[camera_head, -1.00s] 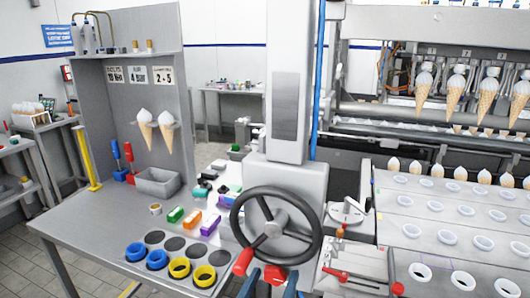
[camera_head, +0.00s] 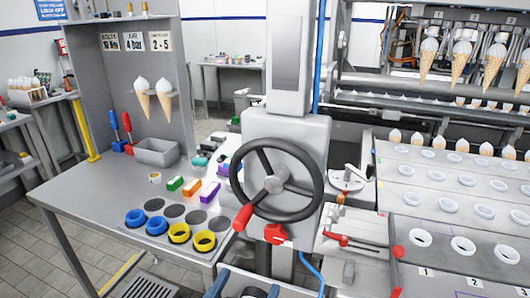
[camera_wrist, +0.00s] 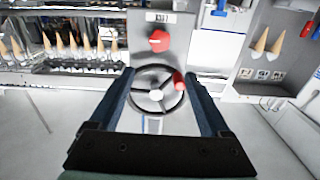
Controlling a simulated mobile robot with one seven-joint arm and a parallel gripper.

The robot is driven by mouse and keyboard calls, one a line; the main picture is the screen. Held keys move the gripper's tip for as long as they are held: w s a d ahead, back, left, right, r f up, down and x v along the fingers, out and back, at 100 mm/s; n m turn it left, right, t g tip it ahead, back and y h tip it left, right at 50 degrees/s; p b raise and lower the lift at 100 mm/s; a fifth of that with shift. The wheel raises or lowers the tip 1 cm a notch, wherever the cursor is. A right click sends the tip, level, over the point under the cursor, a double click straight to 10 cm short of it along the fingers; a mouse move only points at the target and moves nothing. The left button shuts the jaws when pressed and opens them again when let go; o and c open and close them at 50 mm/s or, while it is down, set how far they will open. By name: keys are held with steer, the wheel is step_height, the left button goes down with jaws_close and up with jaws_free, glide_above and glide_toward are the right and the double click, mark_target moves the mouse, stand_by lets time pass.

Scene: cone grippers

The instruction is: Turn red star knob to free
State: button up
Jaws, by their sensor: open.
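The red star knob (camera_head: 275,233) sits on the front of the grey column, just below the black handwheel (camera_head: 276,180). It has a small white mark at its lower right. In the wrist view the red knob (camera_wrist: 158,41) is on a grey plate under a small label, beyond the handwheel (camera_wrist: 157,90). My gripper (camera_wrist: 158,78) is open and empty. Its two dark blue fingers stand either side of the wheel in that picture, apart from the knob. In the head view only parts of my gripper show at the bottom edge.
The wheel's red handle (camera_head: 242,218) sticks out left of the knob. A bench (camera_head: 95,205) with blue and yellow rings stands left. A red lever (camera_head: 337,239) and a cone tray machine (camera_head: 450,200) stand right.

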steer(key=w+d+r+t+y+p, duration=0.1)
steer(key=r+t, duration=0.2)
steer(key=r, duration=1.2)
steer(key=w+d+r+n+t+y+p, duration=0.1)
steer(key=d+r+t+y+p, duration=0.1)
steer(key=r, duration=1.4)
steer(key=shift+w+n+t+y, duration=0.25)
steer(key=shift+n+t+y, duration=0.05)
steer(key=shift+t, duration=0.5)
steer(key=shift+r, duration=0.1)
